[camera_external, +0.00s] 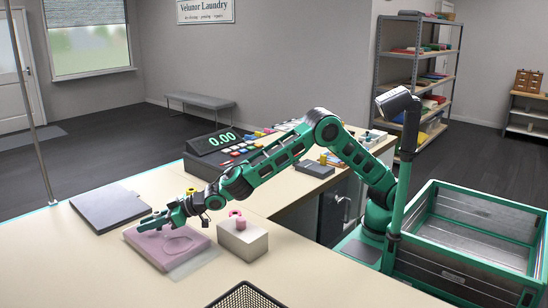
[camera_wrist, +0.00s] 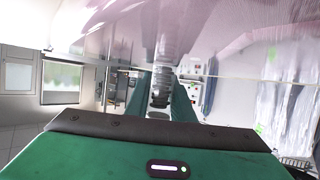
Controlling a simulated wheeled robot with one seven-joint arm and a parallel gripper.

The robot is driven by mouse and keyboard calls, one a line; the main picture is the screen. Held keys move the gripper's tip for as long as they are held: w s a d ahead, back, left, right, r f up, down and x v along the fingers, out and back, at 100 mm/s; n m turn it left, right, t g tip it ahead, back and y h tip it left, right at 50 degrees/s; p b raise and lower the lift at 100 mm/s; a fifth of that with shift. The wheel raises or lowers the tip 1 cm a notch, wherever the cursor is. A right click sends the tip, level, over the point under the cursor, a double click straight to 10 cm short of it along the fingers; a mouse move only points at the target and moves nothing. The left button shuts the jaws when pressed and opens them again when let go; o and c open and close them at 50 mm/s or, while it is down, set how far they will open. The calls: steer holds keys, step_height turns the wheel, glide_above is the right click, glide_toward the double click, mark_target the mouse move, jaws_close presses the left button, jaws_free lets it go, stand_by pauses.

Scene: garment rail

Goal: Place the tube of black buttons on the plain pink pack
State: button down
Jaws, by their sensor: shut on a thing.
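The pink pack (camera_external: 195,247) lies flat on the counter, in a clear wrapper, left of a pale box. In the wrist view the pink pack (camera_wrist: 75,45) fills the top, very close and glossy. My gripper (camera_external: 148,222) is low over the pack, reaching left. In the wrist view my gripper (camera_wrist: 160,92) is shut on a narrow tube (camera_wrist: 160,94) with a stack of dark discs, between its green fingers. The tube cannot be made out in the external view. I cannot tell whether the tube touches the pack.
A pale box (camera_external: 244,242) with a pink spool-like item on top stands just right of the pack. A flat dark grey pad (camera_external: 108,208) lies behind left. A register (camera_external: 222,143) is farther back, and a black wire basket (camera_external: 245,297) is at the front. The left front counter is clear.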

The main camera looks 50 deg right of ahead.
mark_target(159, 212)
steer(key=c, duration=1.5)
jaws_free()
steer(key=shift+c, duration=0.2)
steer(key=shift+r, duration=0.1)
steer(key=v, duration=0.5)
steer(key=shift+s+d+r, duration=0.1)
steer(key=shift+r, duration=3.35)
